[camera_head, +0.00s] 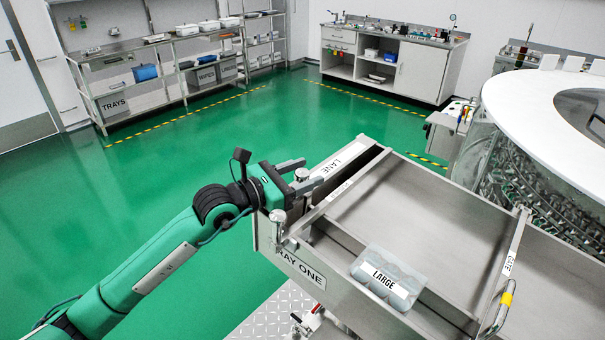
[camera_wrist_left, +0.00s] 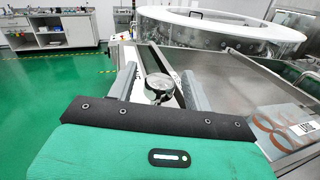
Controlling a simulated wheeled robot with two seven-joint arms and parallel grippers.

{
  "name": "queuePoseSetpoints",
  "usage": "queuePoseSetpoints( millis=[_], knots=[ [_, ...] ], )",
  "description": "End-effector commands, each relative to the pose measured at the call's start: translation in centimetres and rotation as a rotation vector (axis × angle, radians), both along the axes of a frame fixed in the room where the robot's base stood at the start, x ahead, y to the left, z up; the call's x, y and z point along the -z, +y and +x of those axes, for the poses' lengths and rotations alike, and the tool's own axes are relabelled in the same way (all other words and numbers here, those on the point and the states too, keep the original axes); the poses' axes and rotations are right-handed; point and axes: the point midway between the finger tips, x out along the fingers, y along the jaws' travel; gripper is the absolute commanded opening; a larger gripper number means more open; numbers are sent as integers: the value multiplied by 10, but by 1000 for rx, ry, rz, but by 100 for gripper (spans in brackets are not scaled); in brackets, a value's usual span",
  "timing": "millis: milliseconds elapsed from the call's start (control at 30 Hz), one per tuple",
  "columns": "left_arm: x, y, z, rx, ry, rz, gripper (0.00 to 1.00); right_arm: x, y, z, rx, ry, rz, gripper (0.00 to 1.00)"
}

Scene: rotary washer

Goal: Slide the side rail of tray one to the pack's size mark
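Tray one (camera_head: 380,210) is a grey metal tray with "TRAY ONE" on its front wall. A thin side rail (camera_head: 335,196) crosses it near its left side. A clear pack labelled LARGE (camera_head: 388,279) lies inside near the front wall, well right of the rail; its label also shows in the left wrist view (camera_wrist_left: 304,128). My left gripper (camera_head: 311,172) is at the tray's left end, its fingers apart on either side of a round metal knob (camera_wrist_left: 158,88). Gaps show between the knob and both fingers. A second knob (camera_head: 278,215) stands nearer the front. My right gripper is out of view.
A gate bar (camera_head: 508,262) with a yellow-marked handle (camera_head: 506,299) crosses the tray's right part. A large round white-topped washer (camera_head: 545,110) stands behind at right. Shelves (camera_head: 165,65) and a cabinet (camera_head: 390,60) line the walls. Green floor lies open at left.

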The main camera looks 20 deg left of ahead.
Motion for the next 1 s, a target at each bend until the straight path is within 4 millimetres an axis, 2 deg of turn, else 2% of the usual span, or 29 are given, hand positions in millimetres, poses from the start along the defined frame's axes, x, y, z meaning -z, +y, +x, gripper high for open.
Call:
queuePoseSetpoints(
  millis=[267, 700, 1000],
  knots=[
    [3, 7, -9, -1, 0, 0, 51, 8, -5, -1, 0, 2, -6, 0],
    [6, 56, -73, -1, 2, 3, 51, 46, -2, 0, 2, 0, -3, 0],
    [3, 78, -101, -1, 1, 2, 51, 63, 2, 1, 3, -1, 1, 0]
  ],
)
